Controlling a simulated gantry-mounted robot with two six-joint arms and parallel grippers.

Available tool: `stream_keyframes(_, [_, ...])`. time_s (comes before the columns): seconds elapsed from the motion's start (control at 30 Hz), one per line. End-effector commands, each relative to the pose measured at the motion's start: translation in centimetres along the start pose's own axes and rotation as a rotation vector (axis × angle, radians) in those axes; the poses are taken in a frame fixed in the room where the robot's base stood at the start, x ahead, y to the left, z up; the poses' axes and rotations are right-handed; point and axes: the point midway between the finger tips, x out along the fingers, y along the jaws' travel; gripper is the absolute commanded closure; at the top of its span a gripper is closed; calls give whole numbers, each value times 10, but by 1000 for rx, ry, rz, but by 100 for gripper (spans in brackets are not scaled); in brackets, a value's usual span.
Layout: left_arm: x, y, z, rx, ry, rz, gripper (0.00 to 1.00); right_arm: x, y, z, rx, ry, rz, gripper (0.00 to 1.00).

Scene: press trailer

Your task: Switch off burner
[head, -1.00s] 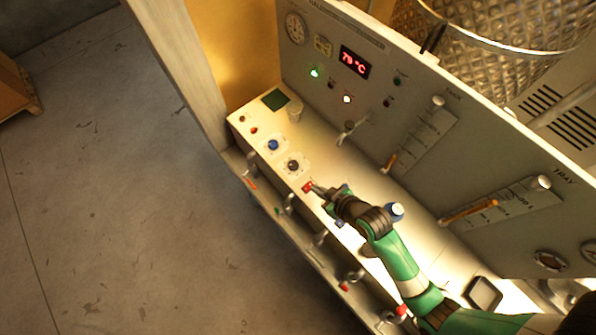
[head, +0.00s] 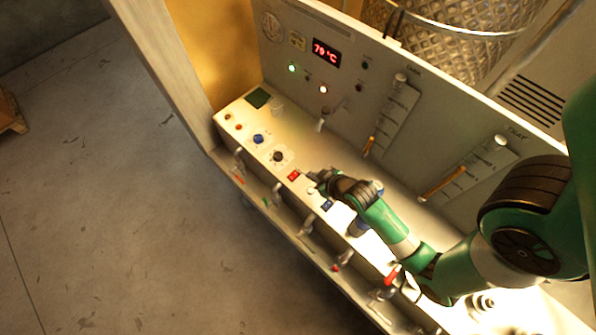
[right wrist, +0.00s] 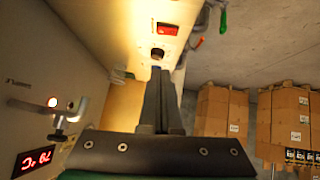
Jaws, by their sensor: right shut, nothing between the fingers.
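A small red rocker switch (head: 293,175) sits on the cream control ledge, just right of a black knob (head: 278,156). The switch also shows in the right wrist view (right wrist: 167,29), with the black knob (right wrist: 157,54) below it. My right gripper (head: 311,176) is shut and empty, a short way right of the red switch, seemingly apart from it. In the wrist view its closed fingers (right wrist: 157,72) point toward the knob and switch area. My left gripper is not in view.
A blue knob (head: 258,139) and a blue switch (head: 327,204) are on the same ledge. Several valve handles line its front edge. Open concrete floor (head: 110,230) lies left.

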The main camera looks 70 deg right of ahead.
Motion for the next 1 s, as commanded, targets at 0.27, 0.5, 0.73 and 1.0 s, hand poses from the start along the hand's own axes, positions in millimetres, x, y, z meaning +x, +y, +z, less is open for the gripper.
stream_keyframes(0.27, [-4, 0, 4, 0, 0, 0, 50, 29, 0, 0, -1, -1, -1, 100])
stream_keyframes(0.5, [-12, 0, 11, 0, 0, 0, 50, 82, -1, 1, -1, -1, -1, 100])
stream_keyframes(0.73, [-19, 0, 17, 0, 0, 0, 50, 118, 0, 17, -1, -2, 0, 100])
stream_keyframes(1.0, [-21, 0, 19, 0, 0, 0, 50, 129, -1, 28, -1, 0, -1, 100])
